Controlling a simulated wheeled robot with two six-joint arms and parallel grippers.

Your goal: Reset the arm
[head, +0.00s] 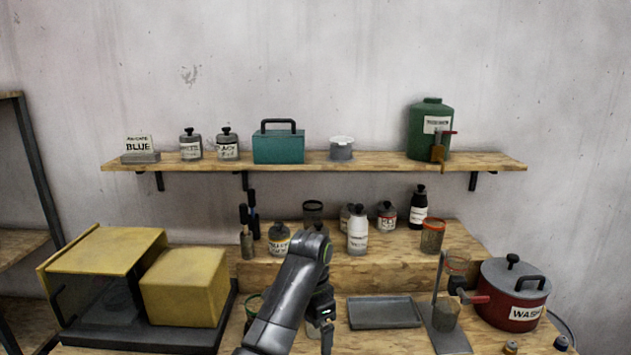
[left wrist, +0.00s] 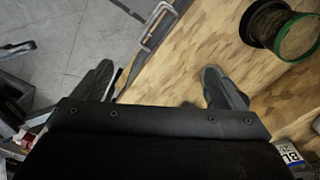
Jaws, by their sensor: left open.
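My left gripper (head: 322,318) reaches over the front of the wooden workbench in the head view, with its dark arm coming up from the bottom edge. In the left wrist view its two fingers (left wrist: 160,88) are spread wide apart with nothing between them, over the bench edge (left wrist: 150,90) and the tiled floor. My right gripper is not in view.
A green-rimmed jar (left wrist: 300,38) stands near the left gripper. A grey tray (head: 384,312) and a red pot (head: 512,297) are to its right, a yellow box (head: 185,287) to its left. Several bottles stand on the raised step (head: 350,268) behind.

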